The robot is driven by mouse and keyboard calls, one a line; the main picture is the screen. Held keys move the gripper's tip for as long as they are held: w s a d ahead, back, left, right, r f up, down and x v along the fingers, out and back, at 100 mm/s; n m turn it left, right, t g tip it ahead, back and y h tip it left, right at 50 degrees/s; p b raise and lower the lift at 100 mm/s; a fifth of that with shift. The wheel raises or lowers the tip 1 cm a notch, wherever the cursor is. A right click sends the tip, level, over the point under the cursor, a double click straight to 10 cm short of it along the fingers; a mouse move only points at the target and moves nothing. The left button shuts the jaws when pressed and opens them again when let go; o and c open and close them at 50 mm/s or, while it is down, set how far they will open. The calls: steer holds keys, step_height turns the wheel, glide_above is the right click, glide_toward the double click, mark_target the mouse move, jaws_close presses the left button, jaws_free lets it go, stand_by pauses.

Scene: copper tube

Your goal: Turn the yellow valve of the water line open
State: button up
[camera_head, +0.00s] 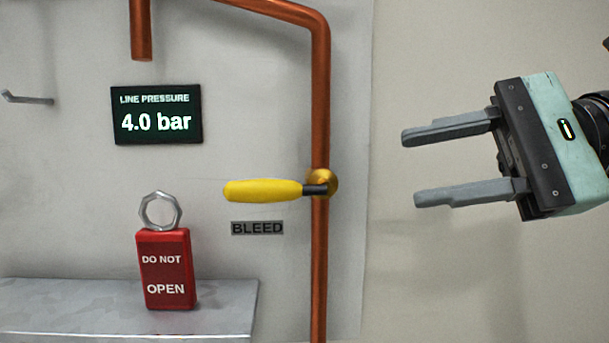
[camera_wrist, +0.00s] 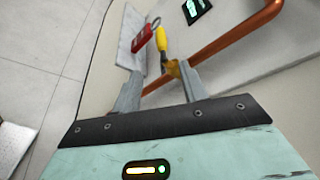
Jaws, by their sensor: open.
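The yellow valve handle (camera_head: 262,190) lies level in the head view, pointing left from a brass valve body (camera_head: 322,183) on the vertical copper tube (camera_head: 319,110). The handle is crosswise to the tube. A plate reading "BLEED" (camera_head: 257,228) is just below it. My gripper (camera_head: 410,168) is open and empty, to the right of the valve and apart from it, with its fingers pointing left. In the wrist view the yellow handle (camera_wrist: 163,42) and the brass body (camera_wrist: 173,68) show beyond the fingers (camera_wrist: 160,90).
A display (camera_head: 157,115) reads "LINE PRESSURE 4.0 bar". A red tag lock marked "DO NOT OPEN" (camera_head: 166,270), with a metal ring (camera_head: 160,211), stands on a grey shelf (camera_head: 225,300) below left of the handle. A hook (camera_head: 27,98) is at left. An open-ended copper pipe (camera_head: 140,30) hangs above the display.

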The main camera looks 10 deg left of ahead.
mark_target(285, 186)
steer(key=p+x, duration=0.2)
steer(key=x, duration=1.5)
steer(key=shift+w+a+r+p, duration=0.1)
steer(key=shift+a+p, duration=0.15)
steer(key=shift+p, duration=0.1)
jaws_close()
